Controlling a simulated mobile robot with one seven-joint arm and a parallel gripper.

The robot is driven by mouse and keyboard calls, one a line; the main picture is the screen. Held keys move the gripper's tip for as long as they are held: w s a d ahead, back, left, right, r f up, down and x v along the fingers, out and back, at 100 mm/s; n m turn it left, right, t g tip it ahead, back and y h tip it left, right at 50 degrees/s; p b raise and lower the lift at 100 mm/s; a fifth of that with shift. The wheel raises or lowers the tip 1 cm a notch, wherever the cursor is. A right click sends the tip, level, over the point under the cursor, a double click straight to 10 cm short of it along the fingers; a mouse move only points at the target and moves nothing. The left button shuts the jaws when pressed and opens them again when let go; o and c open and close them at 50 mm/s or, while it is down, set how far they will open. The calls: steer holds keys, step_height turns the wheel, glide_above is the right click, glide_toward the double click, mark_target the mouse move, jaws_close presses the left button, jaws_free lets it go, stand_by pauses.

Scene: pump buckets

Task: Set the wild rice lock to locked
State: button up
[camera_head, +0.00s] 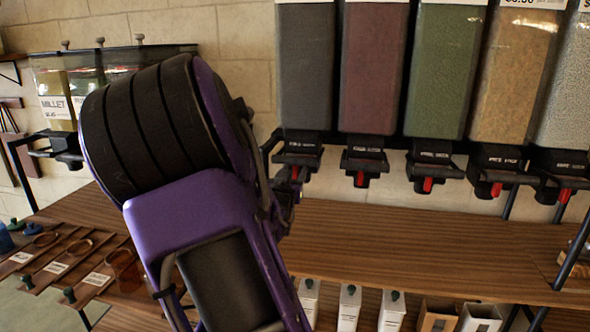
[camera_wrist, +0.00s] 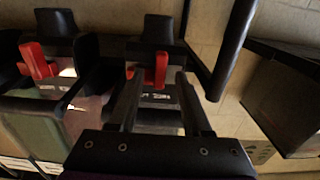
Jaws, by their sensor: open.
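A row of dispensers has black spouts with red lock levers. Their small name labels are unreadable, so I cannot tell which one is wild rice. My gripper (camera_wrist: 156,80) is open in the wrist view, its two dark fingers on either side of one red lever (camera_wrist: 161,68). I cannot tell whether a finger touches it. This appears to be the lever of the leftmost dark-filled dispenser (camera_head: 306,75), whose spout (camera_head: 298,150) is partly behind my arm in the head view. Another red lever (camera_wrist: 37,60) shows at the left in the wrist view, apart from my fingers.
More dispensers, including a reddish one (camera_head: 374,70) and a green one (camera_head: 447,75), stand to the right. A black frame bar (camera_wrist: 232,45) runs close beside my fingers. A wooden shelf (camera_head: 430,240) lies below the spouts, largely clear. A millet dispenser (camera_head: 55,100) stands at the left.

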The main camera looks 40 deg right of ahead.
steer(key=shift+w+d, duration=0.1)
stand_by(0.3)
jaws_close()
stand_by(1.3)
